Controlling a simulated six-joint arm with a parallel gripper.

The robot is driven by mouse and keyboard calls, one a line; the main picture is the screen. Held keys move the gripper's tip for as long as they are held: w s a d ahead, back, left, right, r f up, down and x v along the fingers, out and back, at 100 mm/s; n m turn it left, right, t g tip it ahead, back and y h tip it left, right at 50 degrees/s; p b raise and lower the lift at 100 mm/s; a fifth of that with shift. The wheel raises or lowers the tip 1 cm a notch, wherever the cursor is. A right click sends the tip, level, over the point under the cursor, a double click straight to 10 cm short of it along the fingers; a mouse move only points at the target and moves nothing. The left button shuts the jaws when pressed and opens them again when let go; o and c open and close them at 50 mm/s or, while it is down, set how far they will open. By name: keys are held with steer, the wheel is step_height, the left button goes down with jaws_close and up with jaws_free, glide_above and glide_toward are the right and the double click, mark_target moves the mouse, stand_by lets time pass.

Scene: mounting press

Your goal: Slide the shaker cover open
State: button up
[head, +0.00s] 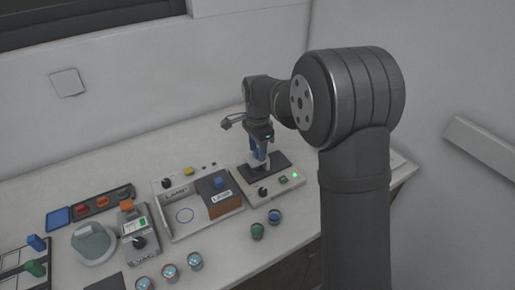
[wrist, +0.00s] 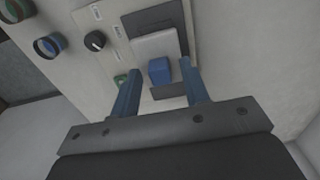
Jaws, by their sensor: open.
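The shaker (head: 285,158) stands at the right of the bench in the head view, with a dark plate, a black knob and a lit green light. In the wrist view its light grey cover (wrist: 155,45) lies on the dark plate (wrist: 150,17). A blue block-shaped handle (wrist: 159,73) stands at the cover's near edge. My gripper (head: 259,162) points down over the shaker. In the wrist view its open blue fingers (wrist: 159,80) reach along both sides of the handle, with gaps visible. In the head view the fingers mostly hide the cover and handle.
A white tray unit with an orange-and-dark block (head: 222,205) stands left of the shaker. Green (head: 257,231) and blue (head: 274,217) round cups stand in front. Several small jars, a grey device (head: 138,232) and coloured trays are farther left. A wall is behind.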

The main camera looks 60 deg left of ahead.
jaws_close()
steer(key=w, duration=0.8)
steer(key=shift+w+r, duration=0.1)
steer(key=shift+w, duration=0.05)
steer(key=shift+c, duration=0.3)
jaws_free()
steer(key=shift+w, duration=0.15)
steer(key=shift+o, duration=0.3)
step_height(320, 180, up, 17)
steer(key=shift+r, duration=0.2)
